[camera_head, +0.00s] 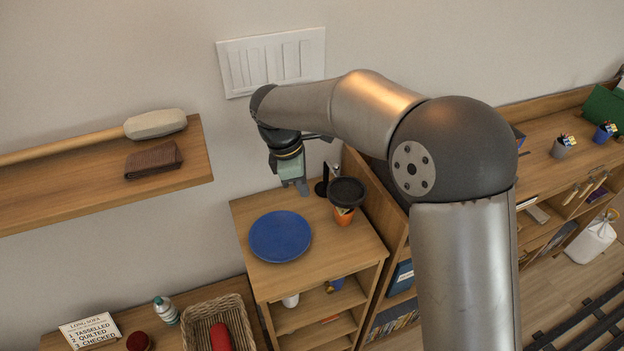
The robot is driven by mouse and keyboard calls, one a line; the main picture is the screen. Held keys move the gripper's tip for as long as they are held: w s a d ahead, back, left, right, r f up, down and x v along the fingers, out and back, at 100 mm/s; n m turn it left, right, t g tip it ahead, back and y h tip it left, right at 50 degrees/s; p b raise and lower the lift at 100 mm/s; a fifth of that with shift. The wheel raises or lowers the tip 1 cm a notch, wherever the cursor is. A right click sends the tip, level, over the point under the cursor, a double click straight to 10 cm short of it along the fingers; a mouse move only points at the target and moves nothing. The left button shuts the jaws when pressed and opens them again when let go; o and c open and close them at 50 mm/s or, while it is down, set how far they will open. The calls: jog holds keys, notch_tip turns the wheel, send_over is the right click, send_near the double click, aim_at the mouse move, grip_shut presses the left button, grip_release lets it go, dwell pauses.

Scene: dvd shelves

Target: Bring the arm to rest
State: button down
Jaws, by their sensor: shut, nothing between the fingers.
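My gripper (294,186) points down at the end of my bent arm, in the middle of the head view. Its fingers are shut with nothing seen between them. It hangs over the back part of the small cabinet's top (337,258), behind a blue plate (281,236). I cannot tell how far above the top the fingertips are. My arm comes up from the lower right and bends over toward the wall.
An orange cup with a dark top (345,200) and a small black object (322,187) stand right of my gripper. A wicker basket (240,319) is below left.

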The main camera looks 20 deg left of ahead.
jog(key=b+v, duration=0.2)
jog(key=v, duration=0.8)
jog(key=d+m, duration=0.5)
jog(key=d, duration=0.8)
jog(key=s+d+f+m, duration=0.1)
jog(key=s+d+m, duration=0.4)
jog(key=d, duration=0.7)
jog(key=s+d+f+m+y, duration=0.2)
jog(key=s+d+f+m, duration=0.6)
jog(key=s+d+m, duration=0.4)
jog(key=shift+s+d+f+m+y, duration=0.3)
jog(key=shift+s+d, duration=0.2)
jog(key=shift+s, duration=0.2)
